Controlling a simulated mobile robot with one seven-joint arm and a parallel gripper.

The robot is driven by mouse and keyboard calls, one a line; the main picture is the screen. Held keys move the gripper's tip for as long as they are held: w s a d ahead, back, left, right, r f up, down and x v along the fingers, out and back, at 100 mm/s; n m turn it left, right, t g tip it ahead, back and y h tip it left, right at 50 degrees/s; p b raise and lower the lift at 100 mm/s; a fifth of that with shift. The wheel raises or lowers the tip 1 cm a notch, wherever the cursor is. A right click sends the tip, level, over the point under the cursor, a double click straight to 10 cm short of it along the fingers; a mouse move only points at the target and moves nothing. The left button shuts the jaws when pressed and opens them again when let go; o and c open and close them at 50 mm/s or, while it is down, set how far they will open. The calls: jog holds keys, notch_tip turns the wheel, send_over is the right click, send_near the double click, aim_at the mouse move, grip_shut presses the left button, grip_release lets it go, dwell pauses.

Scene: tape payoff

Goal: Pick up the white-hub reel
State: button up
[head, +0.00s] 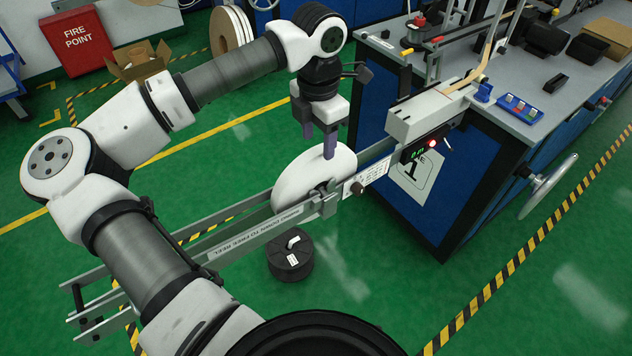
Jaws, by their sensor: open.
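A large white disc-shaped reel (296,184) stands upright between the two grey rails of the payoff arm, with a dark fitting at its middle. A dark reel (289,264) lies flat on the green floor below, with a white piece at its hub and a small white label on its side. My gripper (318,147) points down, open, over the top of the upright reel. One finger overlaps that reel's upper edge in the picture; I cannot tell whether it touches. Nothing shows held between the fingers.
The payoff arm's rails (252,232) slope from the blue machine (446,195) to lower left. A white box with red and green lights (425,115) sits at the machine's corner. Bare green floor (390,275) lies to the right of the rails. A cardboard box (138,66) stands at back left.

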aim_at(316, 148)
jog(key=shift+s+a+f+p, duration=0.15)
jog(key=shift+f+p, duration=0.4)
jog(key=shift+f, duration=0.8)
jog(key=shift+s+a+f+p, duration=0.15)
jog(key=shift+f+p, duration=0.35)
jog(key=shift+f, duration=0.85)
jog(key=shift+d, duration=0.1)
grip_shut()
jog(key=shift+r, duration=0.1)
